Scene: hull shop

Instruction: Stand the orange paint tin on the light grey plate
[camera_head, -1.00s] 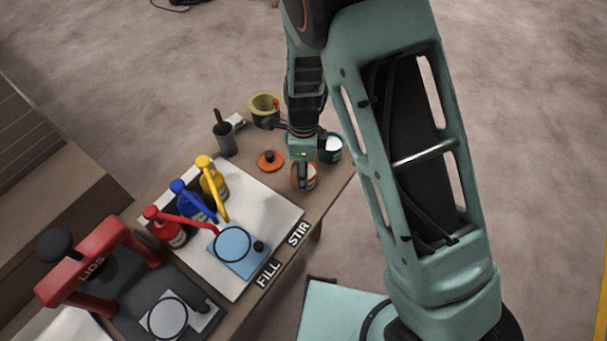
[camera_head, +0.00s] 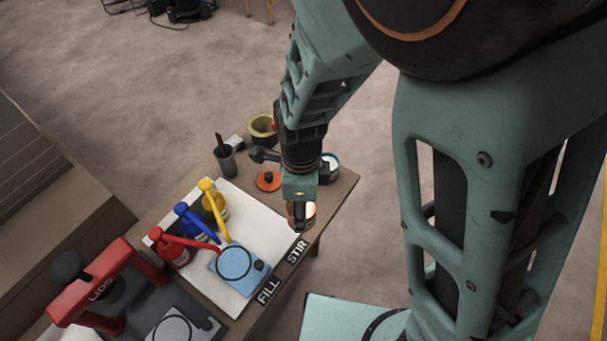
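The orange paint tin (camera_head: 311,213) is at the right end of the bench, near the STIR label, with pale contents showing at its top. My gripper (camera_head: 300,218) points down at it, a finger in front of its near side, and appears shut on it. The hand hides much of the tin; whether its base touches the bench I cannot tell. The light grey plate (camera_head: 203,330), marked with a dark ring, lies at the lower left by the red LIDS press, partly cut off by the picture's bottom edge.
Red, blue and yellow pump bottles (camera_head: 213,207) stand on a white board (camera_head: 233,292) beside a blue ringed plate (camera_head: 220,264). An orange lid (camera_head: 268,182), a dark teal tin (camera_head: 329,172), a yellow-green pot (camera_head: 262,127) and a grey cup (camera_head: 227,163) stand behind. The red press (camera_head: 100,275) rises near the plate.

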